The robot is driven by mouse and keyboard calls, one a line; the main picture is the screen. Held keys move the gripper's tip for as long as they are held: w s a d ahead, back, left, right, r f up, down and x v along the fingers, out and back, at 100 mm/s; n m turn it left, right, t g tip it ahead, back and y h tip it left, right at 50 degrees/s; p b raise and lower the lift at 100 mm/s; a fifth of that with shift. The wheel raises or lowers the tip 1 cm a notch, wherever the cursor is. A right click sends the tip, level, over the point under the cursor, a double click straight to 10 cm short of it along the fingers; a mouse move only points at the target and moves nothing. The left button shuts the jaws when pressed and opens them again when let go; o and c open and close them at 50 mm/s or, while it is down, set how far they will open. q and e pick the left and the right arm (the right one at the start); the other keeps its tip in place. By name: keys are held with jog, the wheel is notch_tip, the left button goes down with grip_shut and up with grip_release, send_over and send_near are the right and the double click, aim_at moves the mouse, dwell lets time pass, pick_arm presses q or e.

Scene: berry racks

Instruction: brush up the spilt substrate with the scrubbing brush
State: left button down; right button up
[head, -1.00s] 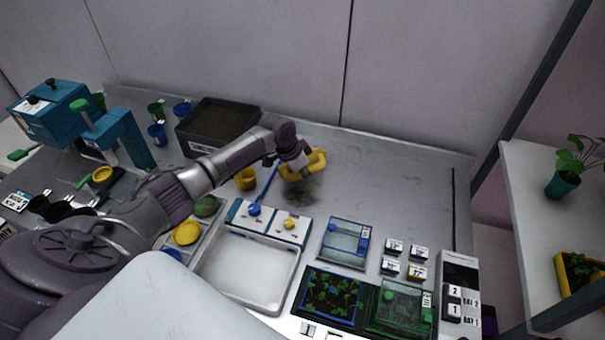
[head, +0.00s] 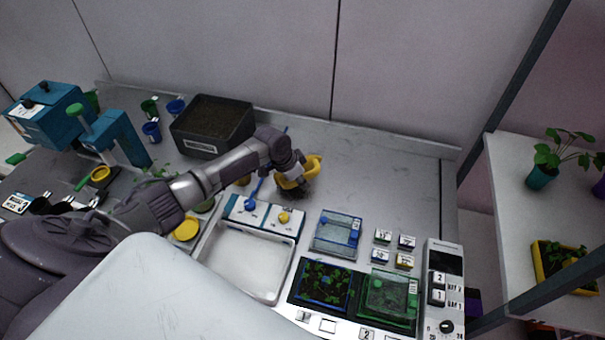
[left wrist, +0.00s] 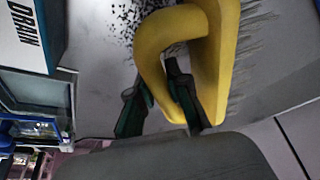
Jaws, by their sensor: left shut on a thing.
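The yellow scrubbing brush (head: 313,165) is in my left gripper (head: 292,180), over the back middle of the grey bench. In the left wrist view the brush (left wrist: 222,60) shows its loop handle, with my left gripper (left wrist: 158,98) shut on it and grey bristles along its right side. The spilt substrate (left wrist: 125,22) shows there as dark specks on the bench beside the brush. In the head view a dark smudge of it (head: 293,197) lies just below the gripper, partly hidden by gripper and brush. My right gripper is not in view.
A black bin of substrate (head: 212,128) stands behind my left arm. A white tray (head: 284,262), a white box with blue and yellow knobs (head: 263,216) and a clear blue-lidded box (head: 338,232) stand in front. The bench (head: 390,180) to the right is clear.

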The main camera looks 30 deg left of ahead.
pick_arm(q)
jog(key=shift+s+d+r+p, duration=0.1)
jog(key=shift+s+r+p, duration=0.1)
jog(key=shift+s+p, duration=0.25)
jog(key=shift+s+d+f+p, duration=0.1)
jog(key=shift+s+p, duration=0.2)
jog(key=shift+s, duration=0.2)
jog(key=shift+s+d+f+p, duration=0.1)
jog(key=shift+s+p, duration=0.2)
jog(key=shift+s, duration=0.15)
jog(key=shift+s+d+f, duration=0.1)
jog(key=shift+s+d, duration=0.05)
jog(key=shift+s, duration=0.3)
jog(key=shift+s+d+f, duration=0.1)
jog(key=shift+s, duration=0.3)
jog(key=shift+s+d, duration=0.15)
jog(key=shift+s, duration=0.6)
jog(key=shift+s+f, duration=0.1)
jog(key=shift+f, duration=0.1)
jog(key=shift+d, duration=0.1)
notch_tip(320, 180, up, 5)
jog(key=shift+r, duration=0.65)
